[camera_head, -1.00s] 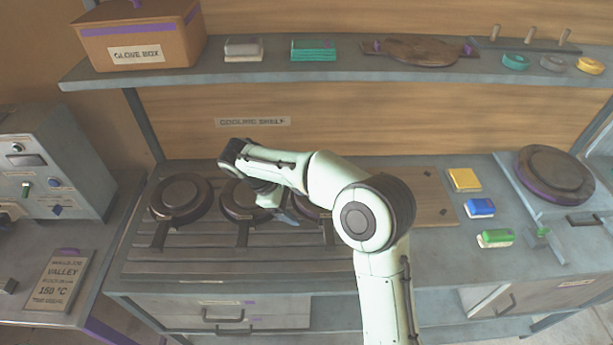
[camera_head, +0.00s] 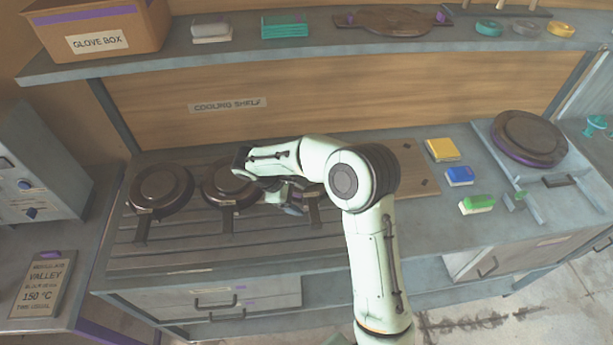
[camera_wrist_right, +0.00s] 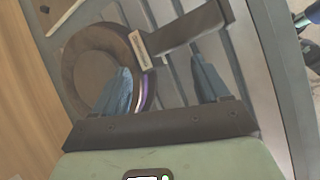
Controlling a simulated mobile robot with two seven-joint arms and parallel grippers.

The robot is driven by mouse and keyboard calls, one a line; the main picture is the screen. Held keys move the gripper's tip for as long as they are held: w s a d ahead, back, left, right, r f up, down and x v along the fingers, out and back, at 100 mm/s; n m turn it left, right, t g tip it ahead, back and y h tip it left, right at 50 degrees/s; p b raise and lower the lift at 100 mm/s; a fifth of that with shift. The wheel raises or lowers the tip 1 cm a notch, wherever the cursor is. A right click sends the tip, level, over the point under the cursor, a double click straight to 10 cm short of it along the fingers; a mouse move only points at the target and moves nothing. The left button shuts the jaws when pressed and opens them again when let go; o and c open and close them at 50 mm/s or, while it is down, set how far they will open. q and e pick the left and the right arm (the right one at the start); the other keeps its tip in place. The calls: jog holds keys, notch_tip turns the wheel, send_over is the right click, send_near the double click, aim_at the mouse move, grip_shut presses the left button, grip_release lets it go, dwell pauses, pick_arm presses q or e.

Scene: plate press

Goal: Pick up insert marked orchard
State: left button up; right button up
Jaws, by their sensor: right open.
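Round dark inserts with handles lie on the slatted rack: one at the left (camera_head: 161,188), one in the middle (camera_head: 222,183), and a third mostly hidden behind my right arm, its handle (camera_head: 313,212) showing. My right gripper (camera_head: 296,206) is open and empty near the third one. In the right wrist view an insert (camera_wrist_right: 92,68) with a purple-edged rim lies below the open fingers (camera_wrist_right: 158,62), its handle (camera_wrist_right: 180,33) running between and beyond the fingertips. A small label (camera_wrist_right: 138,50) sits where the handle meets the rim; its text is unreadable. No orchard marking is legible. My left gripper is out of view.
The cooling shelf (camera_head: 330,47) runs above the rack, with a glove box (camera_head: 98,30) at its left. Yellow, blue and green blocks (camera_head: 459,175) lie right of the rack, beside a round press plate (camera_head: 530,136).

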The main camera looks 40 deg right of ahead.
jog(key=shift+x, duration=1.15)
grip_shut()
jog(key=shift+w, duration=0.1)
jog(key=shift+d+r, duration=0.1)
jog(key=shift+r, duration=0.05)
